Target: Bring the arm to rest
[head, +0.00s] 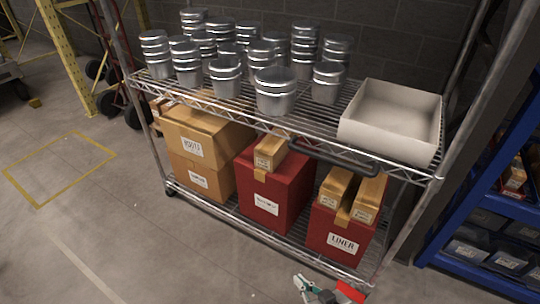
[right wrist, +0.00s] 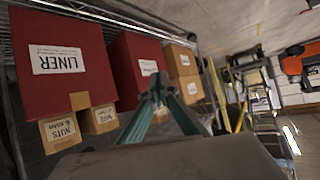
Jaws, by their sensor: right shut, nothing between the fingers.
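My right gripper (head: 304,284) shows at the bottom edge of the head view, low in front of the wire shelf rack. In the right wrist view its green fingers (right wrist: 160,92) come together at the tips, shut with nothing between them. That view is upside down, with the red LINER box (right wrist: 62,58) at its left. The fingers appear apart from the boxes and the rack. Most of my right arm is out of the head view. My left gripper is in neither view.
The wire rack (head: 300,128) holds several metal canisters (head: 276,92) and a white bin (head: 392,115) on top. Below are cardboard boxes (head: 200,140) and red boxes (head: 275,185). A blue rack (head: 475,215) stands at right. Open floor (head: 120,220) lies left.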

